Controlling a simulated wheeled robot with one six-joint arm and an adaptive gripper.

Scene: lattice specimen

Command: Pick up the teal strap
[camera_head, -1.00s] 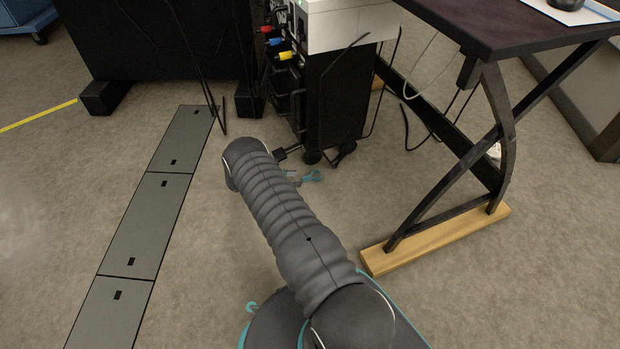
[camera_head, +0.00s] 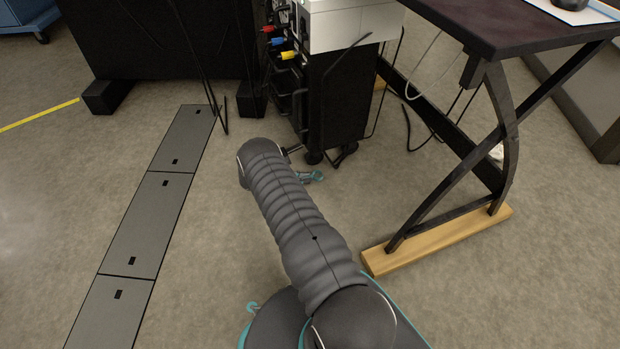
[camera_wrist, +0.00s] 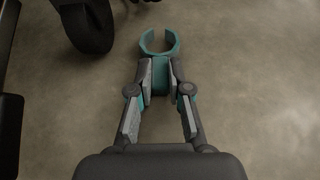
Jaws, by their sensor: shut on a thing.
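The teal strap (camera_wrist: 160,76) shows in the wrist view as an open C-shaped ring with a short stem. My gripper (camera_wrist: 160,82) is shut on the stem, with a finger on each side, and the ring sticks out beyond the fingertips. In the head view a small teal piece (camera_head: 317,176) shows past the end of my arm, near the cart's foot. My arm hides most of the gripper there. I cannot tell whether the strap touches the floor.
A black wheel (camera_wrist: 90,27) is close by at the upper left of the wrist view. The dark cart (camera_head: 338,100) with cables stands just beyond my arm. A table (camera_head: 500,25) with a wooden foot (camera_head: 440,238) is at right.

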